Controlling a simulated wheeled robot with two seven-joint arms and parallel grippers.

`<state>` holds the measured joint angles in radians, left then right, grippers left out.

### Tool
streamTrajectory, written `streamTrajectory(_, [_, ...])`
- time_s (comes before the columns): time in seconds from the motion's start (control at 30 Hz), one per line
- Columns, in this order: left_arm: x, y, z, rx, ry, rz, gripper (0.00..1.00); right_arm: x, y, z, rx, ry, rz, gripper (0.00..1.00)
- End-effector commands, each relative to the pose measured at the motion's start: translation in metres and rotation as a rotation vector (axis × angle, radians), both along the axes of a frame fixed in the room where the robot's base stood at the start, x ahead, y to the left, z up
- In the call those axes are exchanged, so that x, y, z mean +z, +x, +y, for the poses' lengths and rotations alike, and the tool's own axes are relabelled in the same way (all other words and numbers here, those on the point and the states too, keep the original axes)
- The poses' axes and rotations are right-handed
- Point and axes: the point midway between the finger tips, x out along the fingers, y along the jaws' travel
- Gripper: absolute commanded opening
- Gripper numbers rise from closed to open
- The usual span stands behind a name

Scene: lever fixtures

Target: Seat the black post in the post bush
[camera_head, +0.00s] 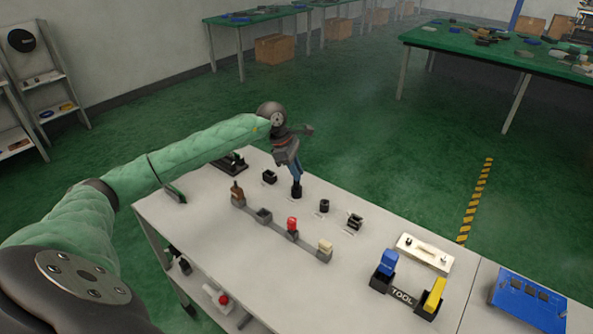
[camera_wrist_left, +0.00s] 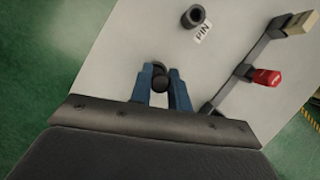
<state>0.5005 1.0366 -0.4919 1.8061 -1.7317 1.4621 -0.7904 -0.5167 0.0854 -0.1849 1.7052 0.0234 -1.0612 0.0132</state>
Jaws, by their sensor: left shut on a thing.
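My left gripper (camera_head: 296,178) points down over the table's far side, its blue fingers shut on the black post (camera_wrist_left: 160,83). In the left wrist view the post's round dark end shows between the fingertips (camera_wrist_left: 160,92). In the head view a dark piece (camera_head: 297,192) shows right under the fingertips, in line with the row of black fixtures. I cannot tell whether this is the post, the post bush or both, nor how deep the post sits. My right gripper is not in view.
A black ring-shaped bush (camera_head: 323,205) stands to the right, beside a PIN label in the wrist view. Black fixtures (camera_head: 269,177) and (camera_head: 354,221) flank it in the row. A grey rail (camera_head: 265,217) with brown, red and cream pieces lies in front. A TOOL holder (camera_head: 402,297) stands right.

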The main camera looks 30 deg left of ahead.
Motion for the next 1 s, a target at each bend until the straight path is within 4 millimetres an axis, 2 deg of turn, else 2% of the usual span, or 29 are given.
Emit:
streamTrajectory(0.97, [-0.02, 0.0, 0.0, 0.0, 0.0, -0.001, 0.0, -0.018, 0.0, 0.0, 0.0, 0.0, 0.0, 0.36])
streamTrajectory(1.0, [-0.02, 0.0, 0.0, 0.0, -0.001, -0.001, 0.2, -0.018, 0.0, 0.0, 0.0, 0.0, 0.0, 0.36])
